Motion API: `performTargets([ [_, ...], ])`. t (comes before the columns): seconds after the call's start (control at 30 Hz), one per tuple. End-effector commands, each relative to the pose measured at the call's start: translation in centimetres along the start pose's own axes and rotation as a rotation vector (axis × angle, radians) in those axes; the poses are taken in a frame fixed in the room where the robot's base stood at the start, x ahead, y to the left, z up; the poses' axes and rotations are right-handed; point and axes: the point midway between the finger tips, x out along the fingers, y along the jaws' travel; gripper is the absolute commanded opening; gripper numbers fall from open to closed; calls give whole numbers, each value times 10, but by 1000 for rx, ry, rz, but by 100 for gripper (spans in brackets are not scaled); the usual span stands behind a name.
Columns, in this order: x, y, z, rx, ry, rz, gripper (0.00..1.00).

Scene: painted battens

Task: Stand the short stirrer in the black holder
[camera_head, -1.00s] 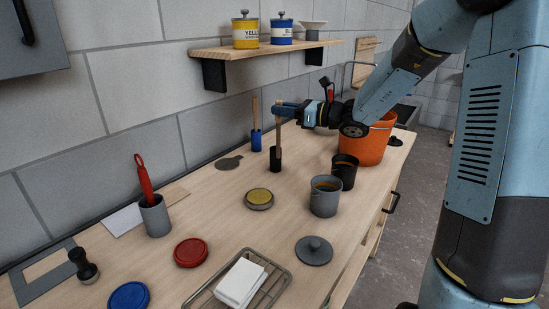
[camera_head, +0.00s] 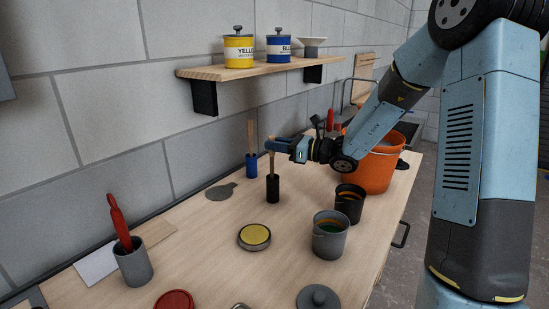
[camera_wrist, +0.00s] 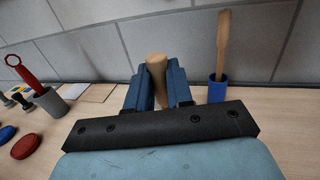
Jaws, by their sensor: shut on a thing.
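The short stirrer (camera_head: 271,163) is a wooden stick, upright, with its lower end at the mouth of the black holder (camera_head: 273,190). That end is hidden, apparently inside the holder. My gripper (camera_head: 272,146) is shut on the stirrer near its top, above the holder. In the wrist view the stirrer's pale rounded top (camera_wrist: 156,64) shows between the two blue fingers (camera_wrist: 157,88); the black holder is hidden there.
A blue holder (camera_head: 252,166) with a longer wooden stirrer stands just behind. Grey (camera_head: 330,240) and black (camera_head: 350,204) pots stand to the right, with an orange bucket (camera_head: 370,168) beyond. A yellow-topped tin (camera_head: 254,237) is in front. The wall shelf (camera_head: 255,71) hangs above.

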Motion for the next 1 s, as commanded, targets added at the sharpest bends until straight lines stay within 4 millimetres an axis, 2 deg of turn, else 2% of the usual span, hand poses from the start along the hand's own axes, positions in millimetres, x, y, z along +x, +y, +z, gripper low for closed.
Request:
performTargets([
  [0.33,-1,-1,-35,2,0,-2,0],
  [0.7,-1,-1,-39,1,0,-2,0],
  [0.73,-1,-1,-39,1,0,-2,23],
  [1.0,-1,-1,-38,0,0,-2,46],
])
